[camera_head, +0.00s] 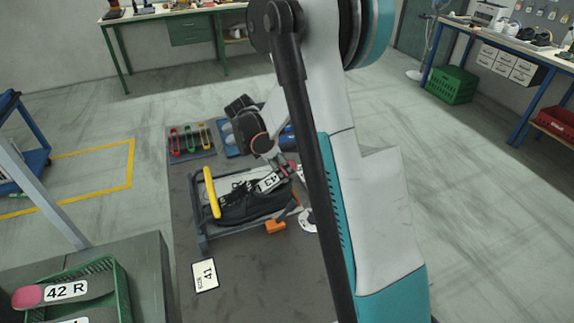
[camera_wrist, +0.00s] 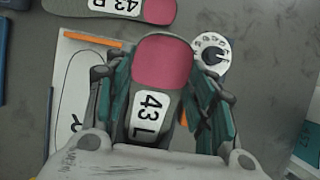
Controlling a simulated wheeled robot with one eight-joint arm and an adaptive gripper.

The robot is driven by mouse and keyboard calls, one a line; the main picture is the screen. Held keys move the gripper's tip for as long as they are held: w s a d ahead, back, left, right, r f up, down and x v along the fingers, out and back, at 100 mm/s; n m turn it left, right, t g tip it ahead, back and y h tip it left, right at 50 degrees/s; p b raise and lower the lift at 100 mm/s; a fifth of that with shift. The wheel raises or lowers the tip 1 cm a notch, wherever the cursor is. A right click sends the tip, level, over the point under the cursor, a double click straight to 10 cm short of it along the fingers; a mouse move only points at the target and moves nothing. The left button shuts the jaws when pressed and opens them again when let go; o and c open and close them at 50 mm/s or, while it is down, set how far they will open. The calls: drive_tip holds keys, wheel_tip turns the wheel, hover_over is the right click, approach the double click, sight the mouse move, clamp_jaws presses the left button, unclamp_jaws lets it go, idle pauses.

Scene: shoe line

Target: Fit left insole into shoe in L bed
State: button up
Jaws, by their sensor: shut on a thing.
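My gripper (camera_wrist: 160,95) is shut on the left insole (camera_wrist: 163,60), marked 43 L, with a pink end pointing away from my wrist. In the head view my gripper (camera_head: 284,172) is beside a bed with a grey frame and yellow bar (camera_head: 211,193). A black shoe (camera_head: 245,210) lies in that bed. A white label reading 43 shows between the shoe and my gripper; I cannot tell whether it is on the held insole. Contact between insole and shoe cannot be made out. My arm hides the right side of the bench.
Another insole, 43 R (camera_wrist: 98,10), lies at the top of the wrist view. A white sheet with a foot outline (camera_wrist: 75,95) and a round dial (camera_wrist: 211,50) lie below my gripper. A green crate (camera_head: 121,283) holds a 42 R insole (camera_head: 28,296).

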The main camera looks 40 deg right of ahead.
sight(273, 180)
drive_tip(key=shift+y, duration=0.3)
drive_tip(key=shift+w+a+f+b, duration=0.15)
drive_tip(key=shift+a+f, duration=0.1)
drive_tip(key=shift+a, duration=0.4)
drive_tip(key=shift+w+a+f+b, duration=0.2)
drive_tip(key=shift+a+f, duration=0.05)
drive_tip(key=shift+a, duration=0.45)
drive_tip(key=shift+w+a+f+b, duration=0.15)
drive_tip(key=shift+a+f, duration=0.1)
drive_tip(key=shift+a, duration=0.4)
drive_tip(key=shift+d+f+y+b, duration=0.1)
drive_tip(key=shift+f+y+b, duration=0.3)
drive_tip(key=shift+f, duration=0.35)
drive_tip(key=o, duration=1.1)
drive_tip(key=shift+c, duration=0.2)
drive_tip(key=shift+r, duration=0.1)
drive_tip(key=shift+r+p, duration=0.9)
drive_tip(key=shift+r, duration=0.5)
drive_tip(key=shift+r, duration=0.1)
